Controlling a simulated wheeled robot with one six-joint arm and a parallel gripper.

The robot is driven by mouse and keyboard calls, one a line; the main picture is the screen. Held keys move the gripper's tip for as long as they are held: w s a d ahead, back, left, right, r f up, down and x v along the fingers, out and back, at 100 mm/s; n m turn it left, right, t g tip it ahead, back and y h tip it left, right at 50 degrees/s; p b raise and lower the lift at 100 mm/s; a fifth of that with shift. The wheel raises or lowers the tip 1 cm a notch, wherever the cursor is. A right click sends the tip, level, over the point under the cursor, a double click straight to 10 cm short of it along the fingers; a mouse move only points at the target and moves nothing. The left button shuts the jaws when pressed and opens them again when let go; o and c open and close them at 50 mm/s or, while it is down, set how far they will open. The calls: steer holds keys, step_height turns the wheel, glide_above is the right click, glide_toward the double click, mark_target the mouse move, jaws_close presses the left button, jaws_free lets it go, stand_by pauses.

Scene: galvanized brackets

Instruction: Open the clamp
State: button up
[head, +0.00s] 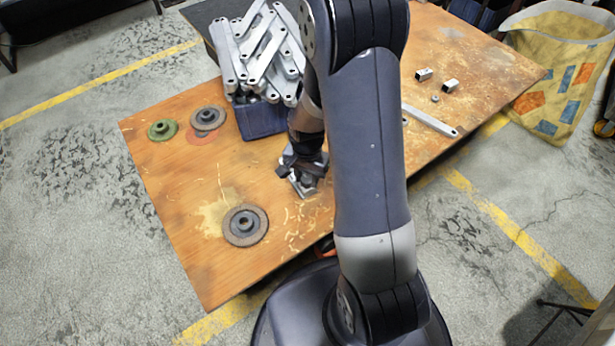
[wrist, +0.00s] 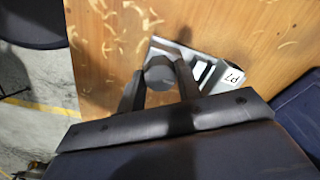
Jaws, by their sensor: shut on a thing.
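The clamp (wrist: 205,68) is a small silver metal device with slots and a white label, lying on the wooden table near its front edge. It also shows in the head view (head: 303,186), partly covered by my gripper. My gripper (wrist: 160,80) is shut on a dark round part of the clamp, like a knob or handle end, with one finger on each side. In the head view my gripper (head: 303,168) is right above the clamp, and my arm hides part of the table to its right. I cannot tell how far the clamp's jaws are apart.
A dark blue bin (head: 262,119) heaped with grey brackets (head: 262,50) stands behind my gripper. Several grinding discs, one in front (head: 245,226), lie on the left. A long flat bar (head: 430,121) and small metal blocks (head: 450,86) lie on the right. Wood shavings surround the clamp.

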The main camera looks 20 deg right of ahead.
steer(key=n, duration=0.8)
steer(key=shift+n, duration=0.3)
steer(key=n, duration=0.8)
steer(key=o, duration=0.8)
steer(key=shift+n, duration=0.3)
